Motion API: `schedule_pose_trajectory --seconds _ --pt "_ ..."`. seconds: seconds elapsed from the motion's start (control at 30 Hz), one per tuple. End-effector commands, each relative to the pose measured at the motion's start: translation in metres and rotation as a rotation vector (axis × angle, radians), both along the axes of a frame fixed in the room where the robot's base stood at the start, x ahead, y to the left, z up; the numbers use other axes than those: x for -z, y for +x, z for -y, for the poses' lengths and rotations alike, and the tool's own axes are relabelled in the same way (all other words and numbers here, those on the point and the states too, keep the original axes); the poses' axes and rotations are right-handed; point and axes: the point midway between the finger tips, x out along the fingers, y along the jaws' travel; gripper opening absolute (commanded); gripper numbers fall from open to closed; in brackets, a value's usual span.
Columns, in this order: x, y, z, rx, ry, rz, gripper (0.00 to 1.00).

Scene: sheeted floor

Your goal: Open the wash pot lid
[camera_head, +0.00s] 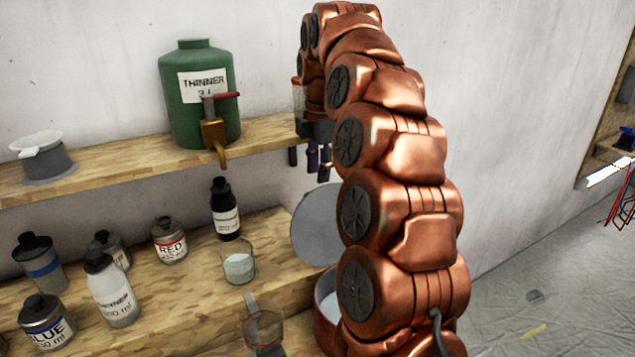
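The wash pot (326,318) is a red round pot at the bottom of the view, partly hidden by my arm. Its pale inside shows. A grey round lid (315,228) stands tilted up at the pot's back edge, leaving the mouth uncovered; my arm covers its right side. My gripper (312,160) points down above the lid, by the end of the upper shelf, and looks apart from the lid. Its dark fingers are small and partly hidden by the arm, so I cannot tell their opening.
The upper wooden shelf (110,170) holds a green thinner tank (195,120) with a tap and a grey cup with a white funnel (40,150). The lower bench (180,295) holds several bottles, a clear beaker (238,262) and a clear jug (264,330). The right floor is mostly clear.

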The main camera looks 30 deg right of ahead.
Motion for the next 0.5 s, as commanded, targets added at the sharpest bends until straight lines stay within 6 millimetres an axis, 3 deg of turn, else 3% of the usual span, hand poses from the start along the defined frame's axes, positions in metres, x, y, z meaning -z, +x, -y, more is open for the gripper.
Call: schedule_pose_trajectory --seconds 0.2,0.5 --pt "-0.025 -0.004 0.002 0.005 -0.008 0.023 0.39" --pt "-0.033 -0.002 0.0 -0.001 -0.009 0.03 0.39"
